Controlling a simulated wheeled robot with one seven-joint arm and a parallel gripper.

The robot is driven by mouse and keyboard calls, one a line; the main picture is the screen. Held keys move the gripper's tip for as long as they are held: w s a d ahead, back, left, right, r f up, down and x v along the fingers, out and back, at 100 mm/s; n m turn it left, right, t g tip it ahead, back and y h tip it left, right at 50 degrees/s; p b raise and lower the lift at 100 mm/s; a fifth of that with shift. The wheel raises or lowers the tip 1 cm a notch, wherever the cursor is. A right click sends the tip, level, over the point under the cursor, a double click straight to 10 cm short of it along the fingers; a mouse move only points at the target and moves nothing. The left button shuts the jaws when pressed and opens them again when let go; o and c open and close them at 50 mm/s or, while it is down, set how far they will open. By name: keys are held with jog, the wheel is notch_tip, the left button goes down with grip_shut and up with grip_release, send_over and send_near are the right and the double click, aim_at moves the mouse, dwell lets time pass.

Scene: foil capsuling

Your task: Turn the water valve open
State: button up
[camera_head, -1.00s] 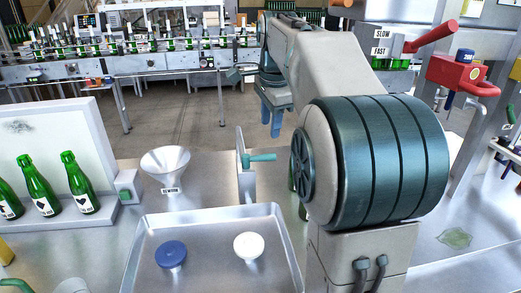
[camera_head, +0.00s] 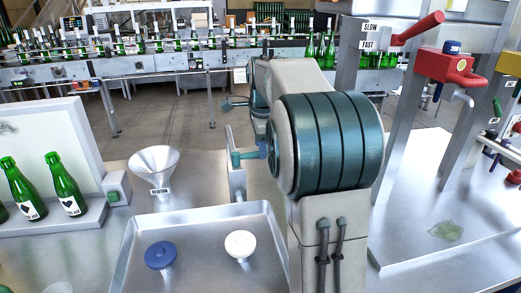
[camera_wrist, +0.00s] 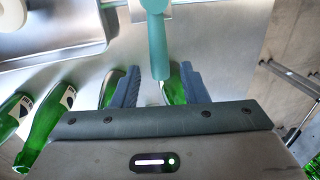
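A teal lever handle (camera_head: 248,155) sticks out to the right from a small grey upright plate (camera_head: 237,183) behind the metal tray; I take it to be the water valve. In the wrist view the teal handle (camera_wrist: 157,45) reaches down from a round hub at the top, its end between my two blue fingers. My gripper (camera_wrist: 158,88) is open, with a visible gap on each side of the handle. I cannot tell whether it touches anything. In the head view my arm hides most of my gripper.
A metal tray (camera_head: 207,222) holds a blue round piece (camera_head: 160,254) and a white one (camera_head: 240,245). A white funnel (camera_head: 154,162) stands left of the valve. Green bottles (camera_head: 66,185) stand at the left. A red lever device (camera_head: 453,66) is at the right.

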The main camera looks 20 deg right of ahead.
jog(key=shift+w+f, duration=0.15)
jog(key=shift+f, duration=0.65)
grip_shut()
